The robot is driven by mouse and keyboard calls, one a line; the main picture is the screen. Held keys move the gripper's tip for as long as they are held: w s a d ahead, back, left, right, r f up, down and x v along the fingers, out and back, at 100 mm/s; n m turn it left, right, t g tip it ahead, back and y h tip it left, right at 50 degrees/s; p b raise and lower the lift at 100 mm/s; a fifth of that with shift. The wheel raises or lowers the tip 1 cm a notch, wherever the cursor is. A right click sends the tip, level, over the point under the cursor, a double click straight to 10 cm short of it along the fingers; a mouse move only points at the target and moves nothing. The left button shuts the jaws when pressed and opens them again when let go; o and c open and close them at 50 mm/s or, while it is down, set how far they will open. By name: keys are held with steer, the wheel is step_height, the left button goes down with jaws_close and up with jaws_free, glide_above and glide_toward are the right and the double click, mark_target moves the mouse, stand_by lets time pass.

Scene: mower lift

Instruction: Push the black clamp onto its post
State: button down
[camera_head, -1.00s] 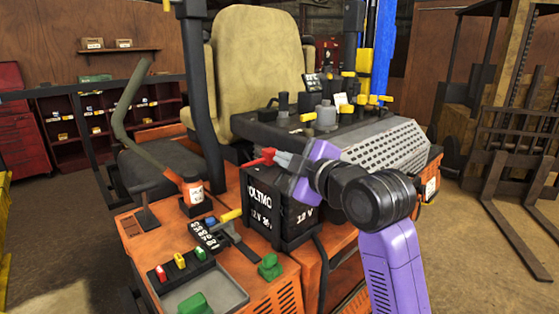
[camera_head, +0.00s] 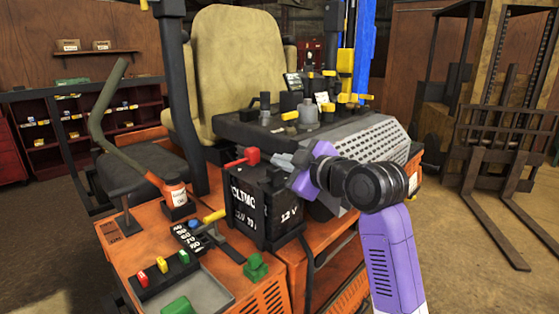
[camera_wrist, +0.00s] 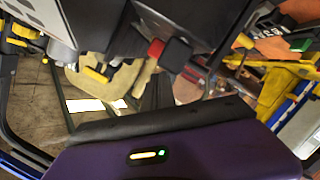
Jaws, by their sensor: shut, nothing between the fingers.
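The battery (camera_head: 262,212) is a black box with white lettering and "12 V", standing on the orange machine deck. A red clamp (camera_head: 246,157) sits at its top left; a red piece also shows in the wrist view (camera_wrist: 156,48). My gripper (camera_head: 287,160) is shut and empty above the battery's right top edge, to the right of the red clamp and apart from it. I cannot clearly pick out the black clamp or its post; dark shapes near the fingertips merge with the battery top, and my gripper hides part of that corner.
A control console (camera_head: 300,120) with levers stands behind the battery, a perforated grey cover (camera_head: 365,145) to its right.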

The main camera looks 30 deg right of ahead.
steer(key=shift+d+f, duration=0.2)
steer(key=shift+f, duration=0.1)
stand_by(0.4)
steer(key=shift+r, duration=0.1)
steer(key=s+d+r, duration=0.2)
steer(key=s+r, duration=0.4)
steer(key=s, duration=0.3)
steer(key=shift+s+d+r, duration=0.15)
steer(key=shift+d+r, duration=0.2)
stand_by(0.4)
